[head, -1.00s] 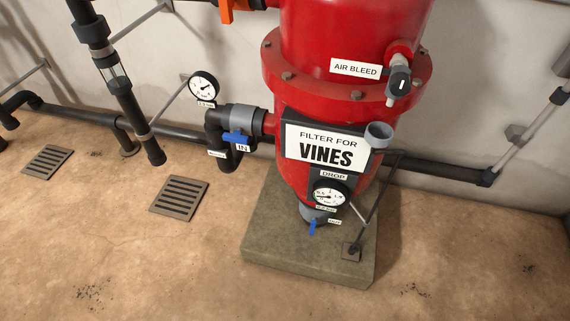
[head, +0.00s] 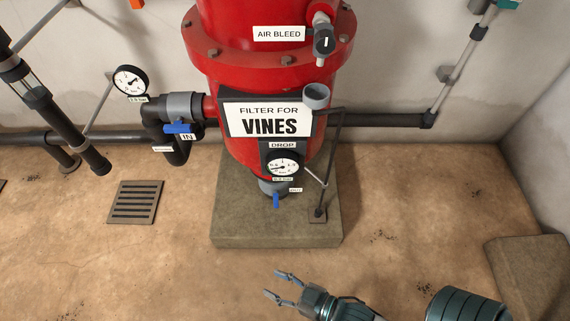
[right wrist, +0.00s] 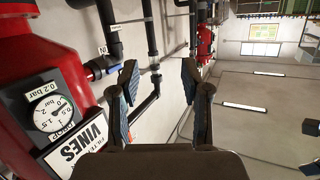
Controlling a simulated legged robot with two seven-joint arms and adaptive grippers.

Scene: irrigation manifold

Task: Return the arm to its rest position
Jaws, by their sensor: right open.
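My right gripper (head: 277,286) is at the bottom of the head view, in front of the filter's plinth. Its two fingers are apart with nothing between them. In the right wrist view the fingers (right wrist: 160,85) also stand apart and empty. My left gripper does not show. The red filter (head: 270,90) with the "FILTER FOR VINES" sign (head: 266,118) stands beyond the right gripper, apart from it. The filter's drop gauge (head: 283,164) and blue drain handle (head: 276,200) are visible on its lower front.
The concrete plinth (head: 240,228) stands under the filter. A floor grate (head: 135,202) lies to its left. Black pipes (head: 380,120) run along the wall. A concrete block (head: 530,270) stands at the right edge. The floor before the plinth is mostly clear.

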